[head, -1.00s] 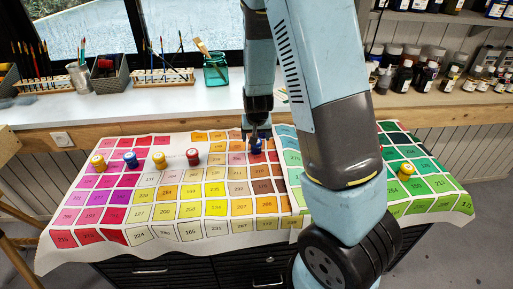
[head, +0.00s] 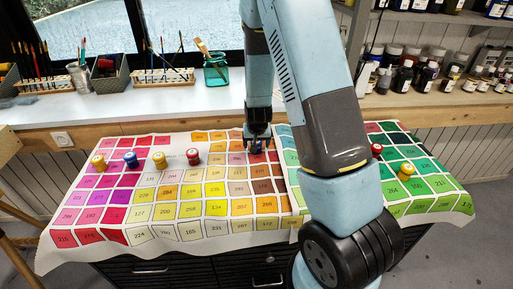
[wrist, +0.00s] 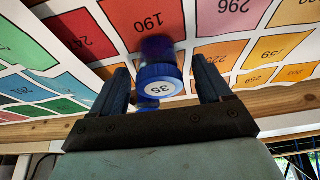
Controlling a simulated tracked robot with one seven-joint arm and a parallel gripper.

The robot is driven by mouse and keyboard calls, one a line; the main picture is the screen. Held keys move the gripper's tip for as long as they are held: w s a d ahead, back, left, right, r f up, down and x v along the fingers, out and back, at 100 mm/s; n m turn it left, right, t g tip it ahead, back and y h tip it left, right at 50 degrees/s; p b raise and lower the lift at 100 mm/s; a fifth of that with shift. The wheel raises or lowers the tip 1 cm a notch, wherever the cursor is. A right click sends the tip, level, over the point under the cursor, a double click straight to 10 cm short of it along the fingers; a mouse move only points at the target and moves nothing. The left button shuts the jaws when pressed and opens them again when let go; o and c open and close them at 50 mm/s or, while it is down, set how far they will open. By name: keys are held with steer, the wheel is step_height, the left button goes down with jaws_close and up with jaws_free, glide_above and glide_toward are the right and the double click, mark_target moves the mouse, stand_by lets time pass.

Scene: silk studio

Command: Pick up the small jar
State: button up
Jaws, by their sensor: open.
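A small jar (wrist: 159,88) with a blue lid marked 35 stands on the colour chart in the wrist view. My gripper (wrist: 161,64) is open, with one dark finger on each side of this jar. A gap shows between the jar and each finger, and I cannot tell any contact. In the head view my gripper (head: 257,144) points down over the chart, and the fingers mostly hide the jar there.
The colour chart (head: 150,233) covers the table. Yellow (head: 98,162), blue (head: 131,160), yellow (head: 160,160) and red (head: 193,158) jars stand in a row at left. A red jar (head: 377,150) and a yellow jar (head: 405,171) stand at right. A white sill (head: 130,105) lies behind.

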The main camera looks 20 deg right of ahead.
steer(key=c, duration=1.2)
steer(key=shift+o, duration=0.2)
steer(key=shift+r, duration=0.1)
